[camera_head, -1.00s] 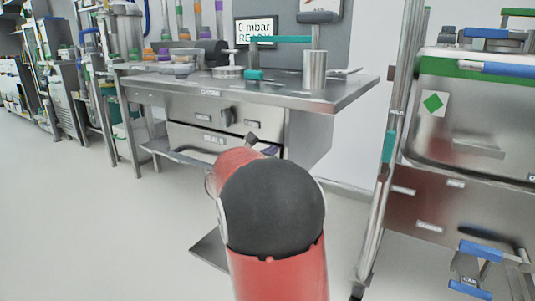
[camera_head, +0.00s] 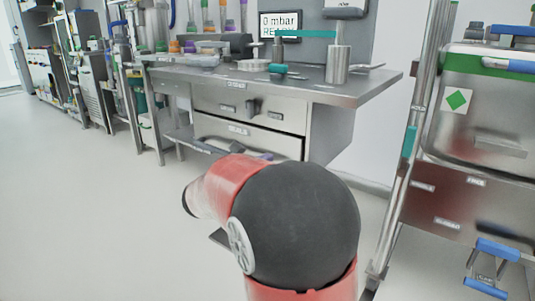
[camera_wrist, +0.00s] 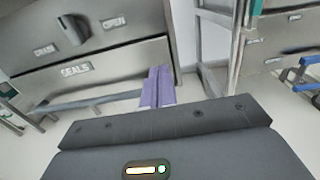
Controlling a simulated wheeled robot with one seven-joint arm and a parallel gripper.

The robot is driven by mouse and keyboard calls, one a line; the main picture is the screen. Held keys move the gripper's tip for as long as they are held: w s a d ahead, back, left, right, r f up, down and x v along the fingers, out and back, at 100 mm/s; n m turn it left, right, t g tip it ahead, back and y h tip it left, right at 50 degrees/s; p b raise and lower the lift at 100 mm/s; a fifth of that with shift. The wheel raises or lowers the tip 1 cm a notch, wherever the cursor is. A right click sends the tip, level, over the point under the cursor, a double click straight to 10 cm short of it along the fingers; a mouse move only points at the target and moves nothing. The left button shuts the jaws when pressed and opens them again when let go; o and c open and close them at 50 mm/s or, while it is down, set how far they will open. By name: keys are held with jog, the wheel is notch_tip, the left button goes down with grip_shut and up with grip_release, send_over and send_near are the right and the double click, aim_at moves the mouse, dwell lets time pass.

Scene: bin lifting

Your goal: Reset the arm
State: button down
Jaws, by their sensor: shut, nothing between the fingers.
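My gripper shows in the wrist view as two lilac fingers (camera_wrist: 157,88) lying close together with nothing between them. They stand in front of the floor and the foot of the drawer unit. In the head view my red arm with its black joint rises from the bottom, right of centre. It hides most of the gripper; only a small purplish bit shows past the red link.
A steel bench (camera_head: 300,83) with small lab items on top stands ahead. Its SEALS drawer (camera_head: 245,134) is also in the wrist view (camera_wrist: 90,70). A steel unit with blue handles (camera_head: 470,190) stands at right. Pale floor (camera_head: 80,210) is clear at left.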

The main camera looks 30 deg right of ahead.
jog(key=shift+s+a, duration=0.1)
jog(key=shift+a, duration=0.1)
jog(key=shift+s, duration=0.1)
jog(key=s+a+m+g+y+p, duration=0.2)
jog(key=s+m+y, duration=0.1)
jog(key=s+m, duration=0.3)
jog(key=s+a+m+g+y+p, duration=0.1)
jog(key=s+a+m+y+p, duration=0.25)
jog(key=s, duration=0.45)
jog(key=s+a+m+t+y+p, duration=0.1)
jog(key=s+a+m+y, duration=0.3)
jog(key=a, duration=0.4)
jog(key=s+a+f+m+t+y+p, duration=0.1)
jog(key=s+a+m+y+p, duration=0.1)
jog(key=s+a+m+y, duration=0.3)
jog(key=a+m+y, duration=0.1)
jog(key=a+m, duration=0.2)
jog(key=shift+s+a+f+p, duration=0.15)
jog(key=shift+s+f+p, duration=0.1)
jog(key=shift+p, duration=0.15)
jog(key=shift+m+y, duration=0.25)
